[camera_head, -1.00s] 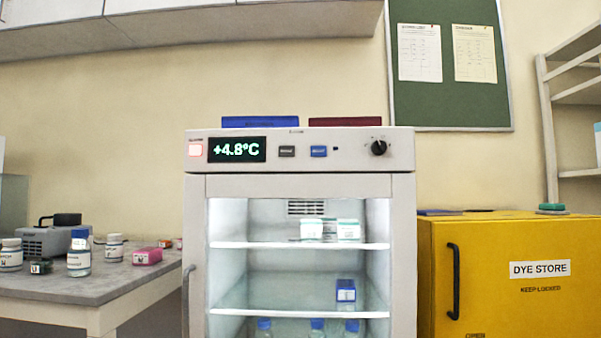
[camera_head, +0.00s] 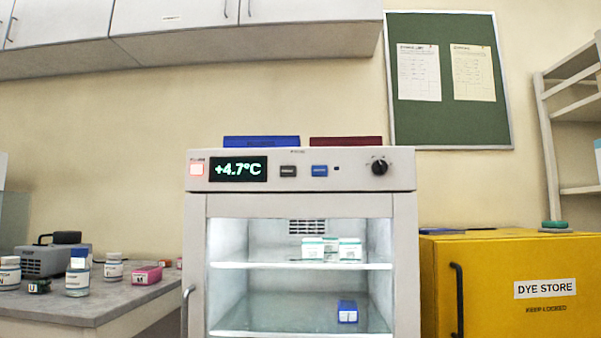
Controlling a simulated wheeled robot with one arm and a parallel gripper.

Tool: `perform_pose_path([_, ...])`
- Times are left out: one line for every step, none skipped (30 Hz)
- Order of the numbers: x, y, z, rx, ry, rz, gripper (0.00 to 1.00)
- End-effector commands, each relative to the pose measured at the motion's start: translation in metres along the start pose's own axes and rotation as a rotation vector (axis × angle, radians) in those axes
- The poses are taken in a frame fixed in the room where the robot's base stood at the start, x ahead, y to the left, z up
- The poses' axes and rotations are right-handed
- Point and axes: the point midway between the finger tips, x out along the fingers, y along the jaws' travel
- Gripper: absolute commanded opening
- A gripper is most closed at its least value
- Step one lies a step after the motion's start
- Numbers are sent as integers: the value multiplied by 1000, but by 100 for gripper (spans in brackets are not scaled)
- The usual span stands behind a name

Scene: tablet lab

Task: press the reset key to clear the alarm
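A white fridge (camera_head: 300,205) with a glass front stands in the middle of the view. Its top panel has a display (camera_head: 238,169) reading +4.7°C. Right of the display are a dark grey key (camera_head: 288,171) and a blue key (camera_head: 320,171), with labels too small to read, so I cannot tell which is the reset key. A small dark spot and a black knob (camera_head: 379,167) sit further right. My gripper is not in view.
A yellow cabinet (camera_head: 545,262) marked DYE STORE stands close on the right. A grey bench (camera_head: 100,305) with bottles is on the left. A blue box (camera_head: 261,141) and a dark red box (camera_head: 345,141) lie on the fridge top. White cupboards (camera_head: 190,25) hang above.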

Motion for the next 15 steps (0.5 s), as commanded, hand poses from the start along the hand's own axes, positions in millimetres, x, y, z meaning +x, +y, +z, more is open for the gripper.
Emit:
perform_pose_path([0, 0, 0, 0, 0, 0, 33])
perform_pose_path([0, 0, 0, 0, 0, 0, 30])
perform_pose_path([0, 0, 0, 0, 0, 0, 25])
perform_pose_path([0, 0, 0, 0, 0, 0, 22])
perform_pose_path([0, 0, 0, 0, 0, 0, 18])
perform_pose_path([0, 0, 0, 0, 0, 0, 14])
perform_pose_path([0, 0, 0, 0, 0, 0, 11])
perform_pose_path([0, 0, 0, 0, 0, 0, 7])
perform_pose_path([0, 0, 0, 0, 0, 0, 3])
perform_pose_path([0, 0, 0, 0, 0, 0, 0])
perform_pose_path([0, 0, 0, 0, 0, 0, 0])
perform_pose_path([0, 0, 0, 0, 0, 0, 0])
perform_pose_path([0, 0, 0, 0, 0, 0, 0])
perform_pose_path([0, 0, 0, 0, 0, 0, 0])
perform_pose_path([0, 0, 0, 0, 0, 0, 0])
